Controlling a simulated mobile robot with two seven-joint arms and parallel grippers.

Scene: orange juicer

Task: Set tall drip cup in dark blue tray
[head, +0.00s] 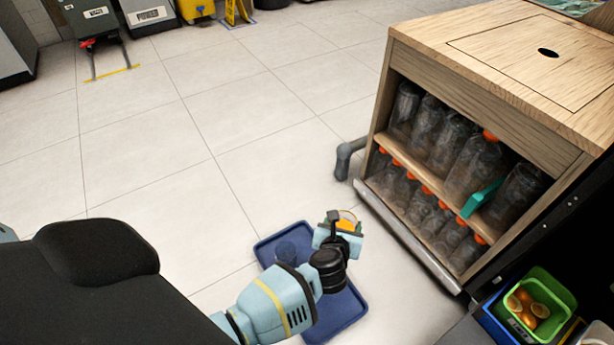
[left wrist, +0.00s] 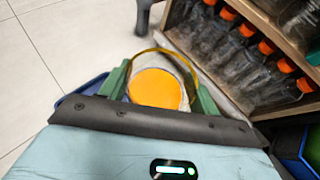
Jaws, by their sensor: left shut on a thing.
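My left gripper (head: 340,230) is shut on the tall drip cup (head: 347,221), whose rim and orange contents show between the fingers. In the left wrist view the cup (left wrist: 155,88) is seen from above, clear-walled with a yellowish rim, between the green fingers of the gripper (left wrist: 162,92). The dark blue tray (head: 346,309) lies below, partly hidden by my left arm; the cup appears over its far right edge. The cup's base is hidden, so I cannot tell its height above the tray. A dark bluish cup-like thing (head: 293,246) stands in the tray's far part. My right gripper is not in view.
A wooden cabinet (head: 480,90) with shelves of clear, orange-capped bottles stands right of the tray. A green bin (head: 545,290) with orange pieces sits at the lower right. Open tiled floor (head: 230,130) lies left and beyond.

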